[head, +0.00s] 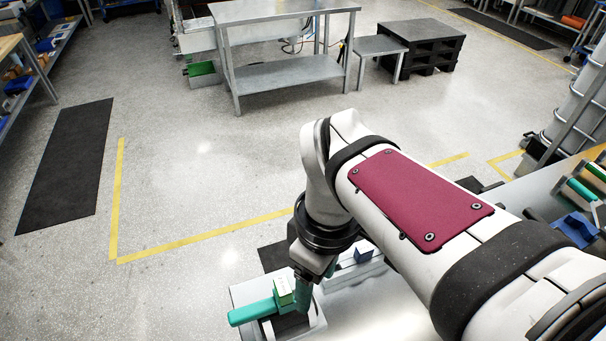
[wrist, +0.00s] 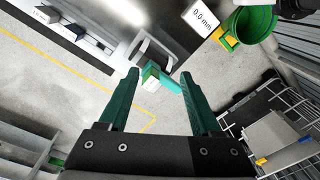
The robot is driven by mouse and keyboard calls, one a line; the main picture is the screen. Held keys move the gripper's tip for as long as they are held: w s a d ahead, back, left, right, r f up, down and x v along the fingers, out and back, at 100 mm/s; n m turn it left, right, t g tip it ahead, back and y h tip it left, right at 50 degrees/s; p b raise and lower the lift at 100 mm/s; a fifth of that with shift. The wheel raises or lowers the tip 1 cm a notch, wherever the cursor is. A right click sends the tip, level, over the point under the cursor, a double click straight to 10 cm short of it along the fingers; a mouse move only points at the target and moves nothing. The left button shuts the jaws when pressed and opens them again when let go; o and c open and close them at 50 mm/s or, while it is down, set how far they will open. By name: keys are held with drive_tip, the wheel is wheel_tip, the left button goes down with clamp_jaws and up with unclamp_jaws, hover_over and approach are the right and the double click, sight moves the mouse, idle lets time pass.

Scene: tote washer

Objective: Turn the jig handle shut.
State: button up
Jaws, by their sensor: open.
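The jig (head: 318,318) is a light grey frame at the bottom of the head view; its grey frame also shows in the wrist view (wrist: 142,48). A bright teal bar, which looks like the jig handle (head: 250,314), sticks out to the left past the frame. A green-and-white block (head: 284,290) sits by it. In the wrist view the handle (wrist: 168,84) and the block (wrist: 151,77) appear between and beyond my fingertips. My gripper (wrist: 160,73) is open, with dark teal fingers apart and nothing seen held. In the head view my gripper (head: 303,290) partly hides the jig.
A steel table (head: 280,75) and a black pallet stack (head: 425,45) stand far back. Open floor lies left of the jig.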

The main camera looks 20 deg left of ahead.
sight(245, 312)
drive_tip(key=s+a+n, duration=0.3)
drive_tip(key=a+n, duration=0.8)
drive_tip(key=a, duration=0.1)
wheel_tip(245, 312, down, 16)
drive_tip(key=shift+a+f, duration=0.1)
clamp_jaws()
idle(0.5)
